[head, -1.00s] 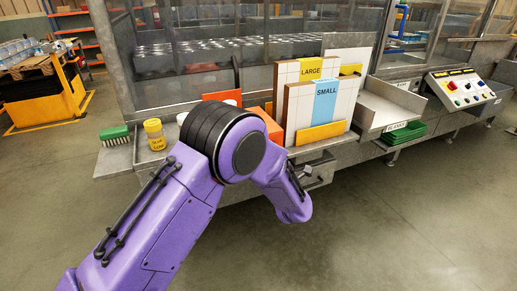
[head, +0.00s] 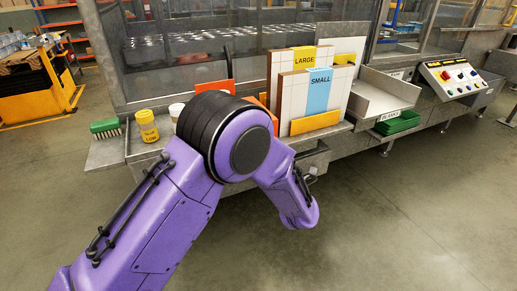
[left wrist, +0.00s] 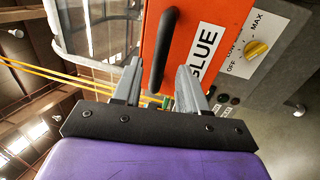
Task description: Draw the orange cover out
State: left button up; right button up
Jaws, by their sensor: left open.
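The orange cover (left wrist: 188,45), a flat panel with a white GLUE label (left wrist: 206,52) and a black bar handle (left wrist: 163,45), fills the upper middle of the left wrist view. My left gripper (left wrist: 159,68) is open, one finger on each side of the handle's lower end in the picture. I cannot tell whether the fingers touch the handle. In the head view an orange panel (head: 213,87) shows behind my purple arm, which hides much of that area. My left fingers are not clear there. My right gripper is in neither view.
A grey housing with a yellow knob (left wrist: 256,49) adjoins the cover. Floor in front is clear.

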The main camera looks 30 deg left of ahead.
pick_arm(q)
jog(key=b+v, duration=0.1)
jog(key=v, duration=0.5)
jog(key=s+f+m+t+h, duration=0.1)
jog(key=s+f+m+h, duration=0.2)
jog(key=f+m+h, duration=1.1)
jog(key=s+a+f+m+g, duration=0.2)
jog(key=s+f+g, duration=0.1)
jog(key=s+f, duration=0.4)
jog(key=s+a+f+m+g, duration=0.2)
jog(key=s+f, duration=0.5)
jog(key=s, duration=0.5)
jog(key=s+a+f+m+g+y, duration=0.1)
jog(key=s+a+f+m+g, duration=0.1)
jog(key=s+f+m+g, duration=0.2)
jog(key=s+f, duration=0.3)
jog(key=s, duration=0.3)
jog(key=shift+a, duration=0.1)
